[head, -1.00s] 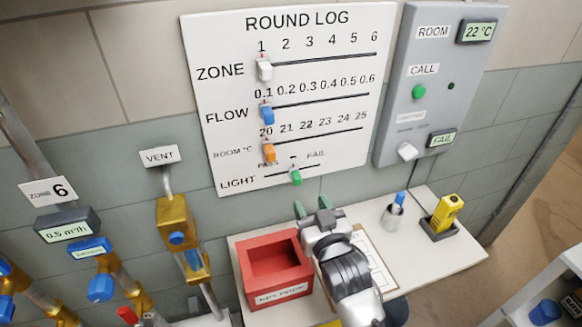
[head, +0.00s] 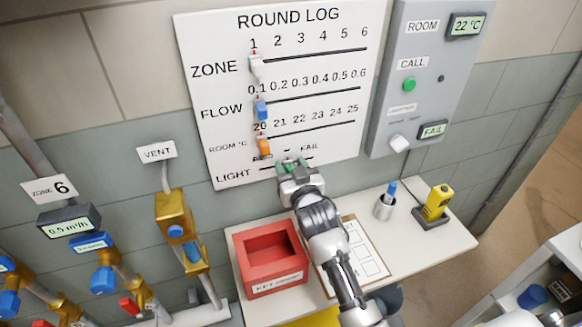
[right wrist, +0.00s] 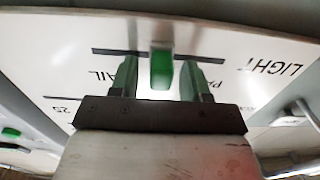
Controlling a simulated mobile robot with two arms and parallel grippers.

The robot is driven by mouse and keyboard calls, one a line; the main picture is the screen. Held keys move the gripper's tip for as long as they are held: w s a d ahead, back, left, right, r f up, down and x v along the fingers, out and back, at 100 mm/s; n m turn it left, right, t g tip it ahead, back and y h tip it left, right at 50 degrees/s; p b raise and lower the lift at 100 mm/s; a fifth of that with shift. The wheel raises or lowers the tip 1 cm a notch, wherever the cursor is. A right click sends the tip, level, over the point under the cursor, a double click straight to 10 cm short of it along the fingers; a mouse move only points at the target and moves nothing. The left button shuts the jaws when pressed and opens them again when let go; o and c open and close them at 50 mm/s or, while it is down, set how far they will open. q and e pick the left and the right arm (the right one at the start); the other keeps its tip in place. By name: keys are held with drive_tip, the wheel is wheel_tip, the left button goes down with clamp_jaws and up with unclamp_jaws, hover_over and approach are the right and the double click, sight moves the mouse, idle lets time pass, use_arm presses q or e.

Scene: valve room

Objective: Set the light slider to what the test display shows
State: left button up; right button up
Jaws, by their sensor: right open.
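The test display (head: 433,130) on the grey panel reads FAIL. The light slider's track is the lowest row of the ROUND LOG board (head: 205,130), with PASS left and FAIL right. My right gripper (head: 292,164) is at this row and covers most of its green knob in the head view. In the right wrist view, which is upside down, the green light knob (right wrist: 162,70) stands between the two open fingers of the right gripper (right wrist: 160,86), with gaps on both sides. The knob is near the middle of its track. My left gripper is out of view.
Above are the zone knob (head: 255,65), flow knob (head: 261,109) and room-temperature knob (head: 264,147), the last close to my gripper. Below, the shelf holds a red key box (head: 270,282), a clipboard (head: 372,262), a pen cup (head: 384,208) and a yellow device (head: 438,200).

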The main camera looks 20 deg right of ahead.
sight(312, 155)
drive_tip(key=shift+c, duration=0.3)
clamp_jaws()
drive_tip(key=d+p, duration=0.1)
drive_tip(key=d, duration=0.5)
drive_tip(key=shift+w+d+p, duration=0.1)
drive_tip(key=shift+d+p, duration=0.15)
drive_tip(key=shift+p, duration=0.1)
drive_tip(key=shift+a, duration=0.15)
drive_tip(key=shift+o, duration=0.3)
unclamp_jaws()
drive_tip(key=shift+d, duration=0.25)
drive_tip(key=shift+a, duration=0.1)
